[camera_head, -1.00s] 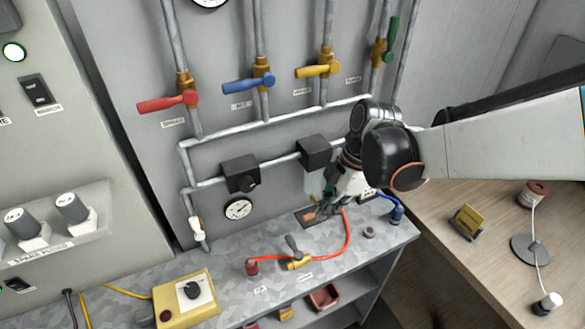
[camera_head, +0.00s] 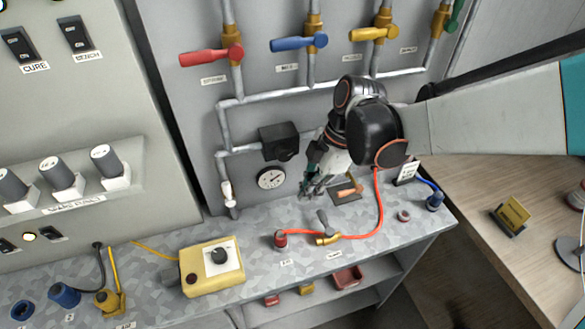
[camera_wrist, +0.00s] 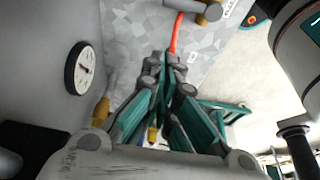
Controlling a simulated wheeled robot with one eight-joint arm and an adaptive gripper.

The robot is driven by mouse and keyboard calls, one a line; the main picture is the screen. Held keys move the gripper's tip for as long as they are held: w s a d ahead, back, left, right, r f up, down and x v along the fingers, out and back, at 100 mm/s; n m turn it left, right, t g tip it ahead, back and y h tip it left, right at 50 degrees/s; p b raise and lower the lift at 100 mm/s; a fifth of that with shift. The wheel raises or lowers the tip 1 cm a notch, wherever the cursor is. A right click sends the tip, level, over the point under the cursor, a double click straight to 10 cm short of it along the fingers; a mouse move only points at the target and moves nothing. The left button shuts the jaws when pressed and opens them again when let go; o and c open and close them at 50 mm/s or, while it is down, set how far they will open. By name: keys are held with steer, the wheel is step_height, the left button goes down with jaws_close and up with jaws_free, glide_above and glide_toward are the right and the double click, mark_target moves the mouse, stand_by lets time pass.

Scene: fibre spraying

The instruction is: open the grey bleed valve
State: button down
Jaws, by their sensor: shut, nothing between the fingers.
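The grey-handled valve (camera_head: 326,236) sits on the grey bench top, with a brass body joined to a red hose (camera_head: 375,210). Its grey lever stands up, tilted, from the brass body. In the wrist view a grey lever with a brass part (camera_wrist: 203,12) shows at the top edge, partly cut off. My gripper (camera_head: 308,188) is over the bench, behind and a little left of the valve, apart from it. In the wrist view its fingers (camera_wrist: 168,62) are together and empty.
A dark pad with an orange-tipped tool (camera_head: 348,191) lies right of my gripper. A round gauge (camera_head: 271,178) and a black box (camera_head: 279,141) are on the panel to the left. A yellow control box (camera_head: 211,266) stands front left. Coloured-handled valves line the pipes above.

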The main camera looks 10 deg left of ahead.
mark_target(325, 223)
steer(key=b+x, duration=0.2)
steer(key=x, duration=0.1)
steer(key=b+x, duration=0.2)
steer(key=x, duration=0.1)
steer(key=b+x, duration=0.2)
steer(key=x, duration=0.2)
steer(key=shift+s+r+b, duration=0.1)
steer(key=shift+s+b, duration=0.2)
steer(key=shift+s, duration=0.1)
steer(key=shift+w+d+r+p, duration=0.2)
steer(key=shift+w+d, duration=0.2)
steer(key=shift+d, duration=0.2)
steer(key=shift+w+d+r+p, duration=0.15)
steer(key=shift+w+d, duration=0.25)
steer(key=shift+d, duration=0.2)
steer(key=shift+w+d, duration=0.35)
steer(key=shift+d, duration=0.05)
